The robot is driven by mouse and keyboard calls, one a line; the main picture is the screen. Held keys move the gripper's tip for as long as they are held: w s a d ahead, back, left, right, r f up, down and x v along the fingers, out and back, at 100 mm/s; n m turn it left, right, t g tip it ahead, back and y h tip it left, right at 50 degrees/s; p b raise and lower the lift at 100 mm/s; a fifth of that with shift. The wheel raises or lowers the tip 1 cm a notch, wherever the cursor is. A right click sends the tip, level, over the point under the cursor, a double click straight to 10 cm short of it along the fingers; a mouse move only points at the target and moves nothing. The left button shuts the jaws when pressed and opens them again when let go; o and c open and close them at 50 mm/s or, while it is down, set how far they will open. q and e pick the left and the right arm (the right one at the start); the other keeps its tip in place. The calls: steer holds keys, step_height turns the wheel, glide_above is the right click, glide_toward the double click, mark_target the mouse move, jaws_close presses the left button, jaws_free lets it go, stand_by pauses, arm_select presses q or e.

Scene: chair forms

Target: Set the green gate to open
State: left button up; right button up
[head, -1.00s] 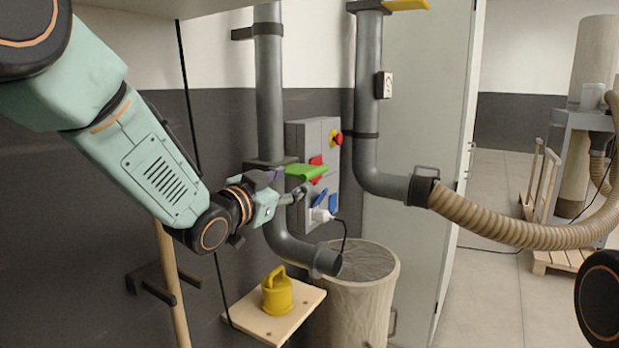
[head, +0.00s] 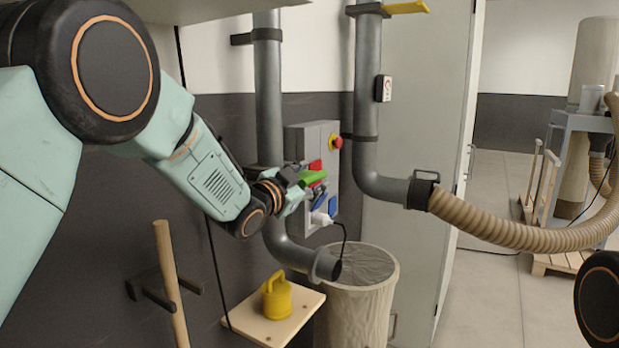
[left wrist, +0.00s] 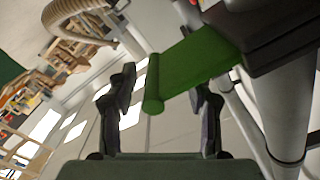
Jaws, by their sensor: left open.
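The green gate (head: 312,176) is a flat green tab on the grey vertical pipe (head: 268,100) at the left, beside a grey control box. My left gripper (head: 296,186) is at the tab and hides part of it in the head view. In the left wrist view the green tab (left wrist: 195,65) reaches from a dark block (left wrist: 275,35) into the space between the fingers of my left gripper (left wrist: 165,85). The fingers stand apart on either side of its rounded end. Contact cannot be told. My right gripper is out of view.
The control box (head: 328,150) has a red button, blue parts and a white plug. Below are a wooden shelf (head: 300,315) with a yellow handled weight (head: 277,297) and a round bin (head: 362,300). A second pipe (head: 368,100) with a yellow tab (head: 405,7) stands right.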

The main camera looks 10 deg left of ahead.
arm_select(q)
steer(key=shift+s+r, duration=0.1)
steer(key=shift+c, duration=0.7)
steer(key=c, duration=0.5)
jaws_close()
steer(key=shift+f, duration=0.2)
